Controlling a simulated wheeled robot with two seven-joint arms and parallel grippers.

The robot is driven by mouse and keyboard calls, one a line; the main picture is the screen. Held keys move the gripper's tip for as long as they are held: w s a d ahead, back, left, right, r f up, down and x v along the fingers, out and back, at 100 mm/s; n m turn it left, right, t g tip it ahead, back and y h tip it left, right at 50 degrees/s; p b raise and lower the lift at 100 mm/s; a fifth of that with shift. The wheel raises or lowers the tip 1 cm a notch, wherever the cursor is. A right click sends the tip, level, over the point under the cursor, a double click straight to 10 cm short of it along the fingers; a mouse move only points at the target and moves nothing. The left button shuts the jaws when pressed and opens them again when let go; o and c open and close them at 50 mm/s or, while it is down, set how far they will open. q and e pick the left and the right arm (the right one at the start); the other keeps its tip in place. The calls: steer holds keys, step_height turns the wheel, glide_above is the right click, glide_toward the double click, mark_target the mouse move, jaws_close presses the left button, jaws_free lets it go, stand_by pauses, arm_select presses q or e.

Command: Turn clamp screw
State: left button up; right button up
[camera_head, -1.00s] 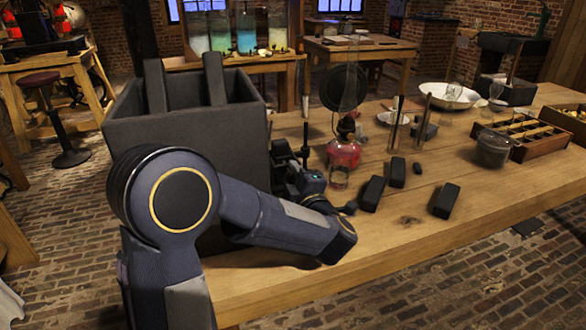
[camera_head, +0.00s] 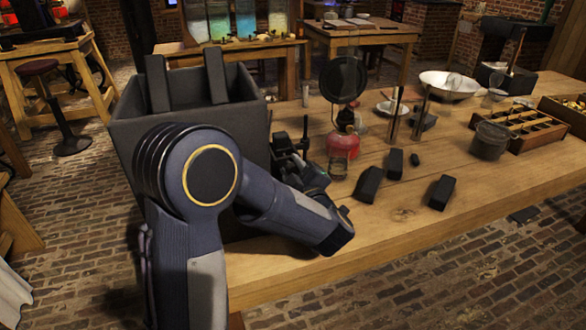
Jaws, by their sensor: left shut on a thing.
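A dark clamp (camera_head: 283,143) stands on the wooden bench, close against the right side of the large dark box. My left gripper (camera_head: 310,174) is at the lower right part of the clamp, with my forearm and wrist in front of it. It is shut on what appears to be the clamp screw. The screw itself is too small and too covered to make out. My right gripper is not in view.
The dark open box (camera_head: 185,115) stands directly behind my left arm. A red burner (camera_head: 342,146) is just right of the clamp. Several black blocks (camera_head: 394,163) lie further right, and a divided wooden tray (camera_head: 527,132) is beyond them.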

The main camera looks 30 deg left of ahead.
arm_select(q)
steer(key=o, duration=1)
steer(key=v, duration=0.8)
steer(key=shift+a, duration=0.1)
